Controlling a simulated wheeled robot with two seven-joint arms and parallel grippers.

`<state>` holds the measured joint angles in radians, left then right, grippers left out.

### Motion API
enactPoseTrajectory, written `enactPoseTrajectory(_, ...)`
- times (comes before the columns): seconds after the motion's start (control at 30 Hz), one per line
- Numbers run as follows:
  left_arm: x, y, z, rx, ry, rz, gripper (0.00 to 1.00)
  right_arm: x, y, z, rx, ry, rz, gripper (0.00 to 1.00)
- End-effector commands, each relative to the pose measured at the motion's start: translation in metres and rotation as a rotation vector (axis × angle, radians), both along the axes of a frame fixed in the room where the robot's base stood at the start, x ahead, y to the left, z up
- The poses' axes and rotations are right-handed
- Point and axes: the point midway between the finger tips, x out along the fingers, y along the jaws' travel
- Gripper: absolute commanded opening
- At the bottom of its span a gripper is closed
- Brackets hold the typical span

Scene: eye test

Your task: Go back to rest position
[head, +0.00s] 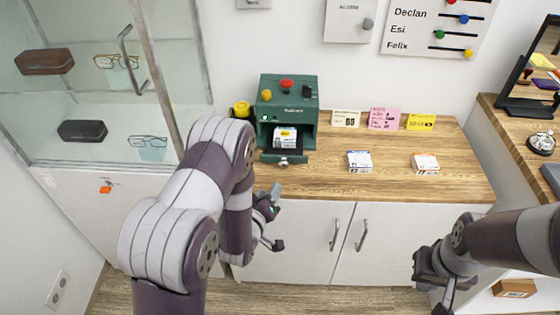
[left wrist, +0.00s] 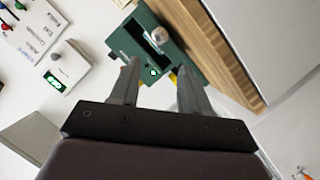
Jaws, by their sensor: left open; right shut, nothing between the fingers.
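My left gripper (head: 277,218) is open and empty, in front of the wooden counter's front edge and the white cabinet doors. In the left wrist view its two fingers (left wrist: 155,82) stand apart with nothing held between them. My right gripper (head: 442,290) is low at the right, in front of the cabinet; it is shut and holds nothing. A green machine (head: 310,112) with a red and a yellow knob stands at the counter's left end. A small white and yellow box (head: 285,136) sits in its opening. The machine also shows beyond the fingers in the left wrist view (left wrist: 135,42).
The wooden counter (head: 390,180) bears two small boxes (head: 359,161) (head: 425,163) and several cards (head: 384,118). A glass case (head: 90,95) with glasses stands left. A side counter (head: 490,125) with a bell (head: 541,142) is right.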

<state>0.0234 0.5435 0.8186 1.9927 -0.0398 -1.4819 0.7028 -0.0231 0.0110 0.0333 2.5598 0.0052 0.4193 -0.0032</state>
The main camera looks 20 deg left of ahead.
Motion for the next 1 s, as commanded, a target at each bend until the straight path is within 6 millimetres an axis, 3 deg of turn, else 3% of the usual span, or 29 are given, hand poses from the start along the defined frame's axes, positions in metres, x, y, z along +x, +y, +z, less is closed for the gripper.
enactPoseTrajectory(0.17, 0.000, 0.000, -0.001, 0.014, 0.005, -0.005, 0.46, 0.000, 0.000, 0.000, 0.000, 0.000, 0.000, 0.00)
enactPoseTrajectory(0.23, -0.007, 0.000, -0.018, 0.065, 0.090, -0.023, 0.46, 0.000, 0.000, 0.000, 0.000, 0.000, 0.000, 0.00)
enactPoseTrajectory(0.33, -0.043, 0.001, -0.064, 0.179, 0.393, -0.092, 0.46, 0.000, 0.000, 0.000, 0.000, 0.000, 0.000, 0.00)
enactPoseTrajectory(0.4, -0.074, 0.002, -0.073, 0.273, 0.642, -0.186, 0.46, 0.000, 0.000, 0.003, 0.000, 0.000, 0.000, 0.00)
enactPoseTrajectory(0.47, -0.103, 0.002, -0.060, 0.342, 0.837, -0.286, 0.46, 0.000, 0.000, 0.006, 0.000, 0.000, 0.000, 0.00)
enactPoseTrajectory(0.53, -0.138, 0.001, -0.029, 0.398, 1.026, -0.410, 0.46, 0.000, 0.000, 0.011, 0.000, 0.000, 0.000, 0.00)
enactPoseTrajectory(0.6, -0.170, -0.001, 0.013, 0.432, 1.163, -0.525, 0.46, 0.000, 0.000, 0.016, 0.000, 0.000, 0.000, 0.00)
enactPoseTrajectory(0.7, -0.200, -0.004, 0.075, 0.462, 1.233, -0.619, 0.46, 0.000, 0.000, 0.023, 0.000, 0.000, 0.000, 0.00)
enactPoseTrajectory(0.8, -0.191, -0.006, 0.111, 0.488, 1.138, -0.597, 0.46, 0.000, 0.000, 0.026, 0.000, 0.000, 0.000, 0.00)
enactPoseTrajectory(1.0, -0.182, -0.008, 0.123, 0.502, 1.089, -0.585, 0.46, 0.000, 0.000, 0.027, 0.000, 0.000, 0.000, 0.00)
